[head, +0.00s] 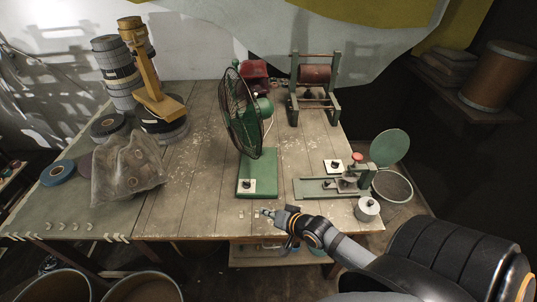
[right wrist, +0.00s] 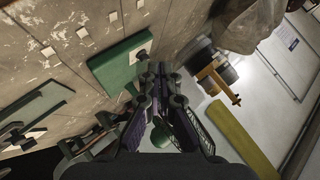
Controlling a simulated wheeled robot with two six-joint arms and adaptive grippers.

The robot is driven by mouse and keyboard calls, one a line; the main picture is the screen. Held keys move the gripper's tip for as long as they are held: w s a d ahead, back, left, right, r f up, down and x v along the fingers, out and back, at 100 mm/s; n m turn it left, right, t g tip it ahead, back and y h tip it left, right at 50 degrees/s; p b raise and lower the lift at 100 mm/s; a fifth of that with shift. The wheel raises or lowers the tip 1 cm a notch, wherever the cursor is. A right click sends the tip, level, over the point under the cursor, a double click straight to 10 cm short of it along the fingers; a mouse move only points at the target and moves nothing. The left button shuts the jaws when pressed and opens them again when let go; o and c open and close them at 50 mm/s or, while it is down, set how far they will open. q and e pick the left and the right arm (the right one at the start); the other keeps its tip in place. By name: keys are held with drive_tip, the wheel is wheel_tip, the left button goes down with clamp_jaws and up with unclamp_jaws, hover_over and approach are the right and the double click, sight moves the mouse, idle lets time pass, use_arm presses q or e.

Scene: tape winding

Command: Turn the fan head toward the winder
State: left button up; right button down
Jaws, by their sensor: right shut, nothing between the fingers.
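The green fan stands on the table, its round caged head (head: 238,112) edge-on and facing left, its motor housing behind it to the right. Its square base (head: 257,174) has a white plate with a dark knob at the front. The base also shows in the right wrist view (right wrist: 121,62). The winder, a green frame with a reddish-brown drum (head: 316,76), stands at the back right. My right gripper (head: 268,213) is shut and empty, just in front of the fan base near the table's front edge, apart from the fan. It also shows in the right wrist view (right wrist: 152,68). My left gripper is not in view.
A small press-like device (head: 345,183) sits at the right front with a metal pot (head: 367,208) beside it. A yellow tape stand (head: 155,95), stacked rolls and a cloudy bag (head: 127,170) fill the left. Bare boards lie between fan and winder.

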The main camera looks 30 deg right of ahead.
drive_tip(key=w+d+r+m+t+h, duration=0.1)
drive_tip(key=d+r+m+t, duration=0.35)
drive_tip(key=d, duration=0.25)
drive_tip(key=w+d+r+m+t+h, duration=0.1)
drive_tip(key=w+d+r+m+t, duration=0.15)
drive_tip(key=d+m, duration=0.45)
drive_tip(key=w+a+r+b, duration=0.1)
drive_tip(key=w+a, duration=0.2)
drive_tip(key=w, duration=0.8)
drive_tip(key=shift+w+r+n+t, duration=0.2)
drive_tip(key=shift+w+n+t, duration=0.15)
drive_tip(key=shift+w+t, duration=0.05)
drive_tip(key=shift+a+f+y+b, duration=0.1)
drive_tip(key=shift+y+b, duration=0.25)
drive_tip(key=shift+y, duration=0.05)
